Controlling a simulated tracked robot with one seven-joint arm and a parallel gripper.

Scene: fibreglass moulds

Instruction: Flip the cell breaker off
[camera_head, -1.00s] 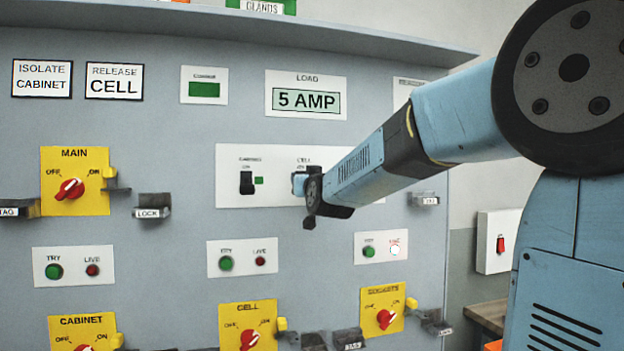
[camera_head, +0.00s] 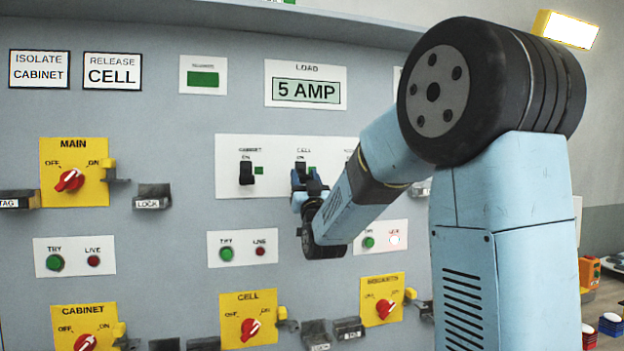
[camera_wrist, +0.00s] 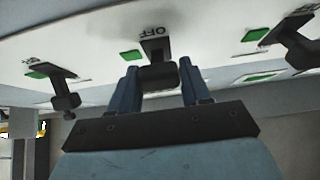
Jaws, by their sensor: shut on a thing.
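The cell breaker (camera_head: 301,168) is a black lever on a white plate, under the word CELL, with a green indicator (camera_head: 312,170) beside it. My gripper (camera_head: 307,187) is at this breaker from below and partly hides it. In the wrist view, my gripper's (camera_wrist: 159,72) two blue fingers stand on either side of the black cell lever (camera_wrist: 158,76), and it is shut on this lever. The plate shows upside down there, with the word OFF near the lever's base.
The cabinet breaker (camera_head: 246,172) is to the left on the same plate. Another breaker (camera_wrist: 290,42) shows in the wrist view. Below are a TRY/LIVE plate (camera_head: 216,238) and the yellow CELL isolator (camera_head: 235,306). A LOAD display (camera_head: 306,92) reads 5 AMP.

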